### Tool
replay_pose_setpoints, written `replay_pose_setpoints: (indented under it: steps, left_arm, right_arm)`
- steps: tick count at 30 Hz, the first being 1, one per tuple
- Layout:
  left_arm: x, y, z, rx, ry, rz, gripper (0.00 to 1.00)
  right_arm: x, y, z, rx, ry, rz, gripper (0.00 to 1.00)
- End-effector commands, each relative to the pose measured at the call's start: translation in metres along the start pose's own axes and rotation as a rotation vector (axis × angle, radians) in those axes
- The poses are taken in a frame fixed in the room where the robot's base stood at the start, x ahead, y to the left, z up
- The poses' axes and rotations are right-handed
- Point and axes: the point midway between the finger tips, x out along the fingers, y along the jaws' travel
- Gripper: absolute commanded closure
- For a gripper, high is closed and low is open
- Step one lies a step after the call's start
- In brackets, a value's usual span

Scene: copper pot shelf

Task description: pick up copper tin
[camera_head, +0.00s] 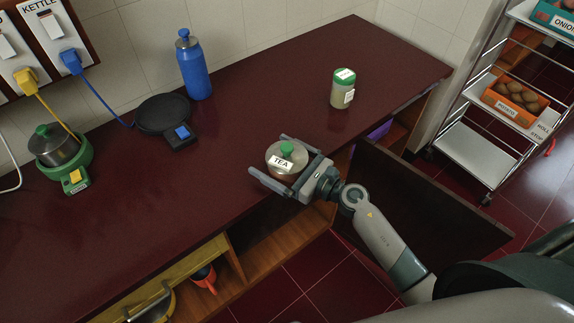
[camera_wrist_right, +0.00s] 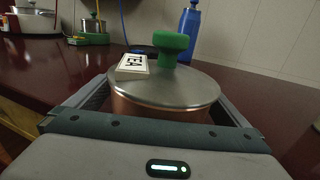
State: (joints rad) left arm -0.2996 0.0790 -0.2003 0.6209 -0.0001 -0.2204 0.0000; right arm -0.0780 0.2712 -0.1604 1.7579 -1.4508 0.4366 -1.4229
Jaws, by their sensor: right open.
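The copper tin (camera_head: 289,159) stands upright on the dark red counter, near its front edge. It has a silvery lid with a green knob and a white TEA label. In the right wrist view the copper side of the tin (camera_wrist_right: 160,108) shows below the lid. My right gripper (camera_head: 268,160) is open, with one finger on each side of the tin. Whether the fingers touch the tin cannot be told. The lower part of the tin is hidden by the gripper. My left gripper is not in view.
On the counter (camera_head: 240,120) stand a green-lidded jar (camera_head: 343,90) at right, a blue bottle (camera_head: 193,68), a black round plate device (camera_head: 164,115) and a kettle (camera_head: 55,146) on a green base. A cupboard door (camera_head: 425,200) hangs open below. A trolley (camera_head: 485,150) stands right.

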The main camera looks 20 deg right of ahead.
Motion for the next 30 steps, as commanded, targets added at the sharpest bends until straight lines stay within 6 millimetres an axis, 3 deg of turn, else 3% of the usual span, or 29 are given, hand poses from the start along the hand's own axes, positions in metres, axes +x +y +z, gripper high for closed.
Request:
replay_pose_setpoints:
  steps: [11,14,19,30]
  left_arm:
    - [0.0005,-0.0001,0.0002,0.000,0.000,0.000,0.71]
    - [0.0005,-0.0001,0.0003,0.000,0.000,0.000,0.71]
    - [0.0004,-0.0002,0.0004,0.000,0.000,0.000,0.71]
    - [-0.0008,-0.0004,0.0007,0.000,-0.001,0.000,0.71]
  right_arm:
    - [-0.0003,0.0001,-0.0003,0.000,0.000,0.000,0.00]
    - [-0.0004,0.0000,-0.0003,0.000,0.000,0.000,0.19]
    - [-0.0004,0.0000,-0.0002,0.000,0.000,0.000,0.60]
    - [-0.0001,-0.0005,0.0048,-0.001,-0.002,0.001,0.60]
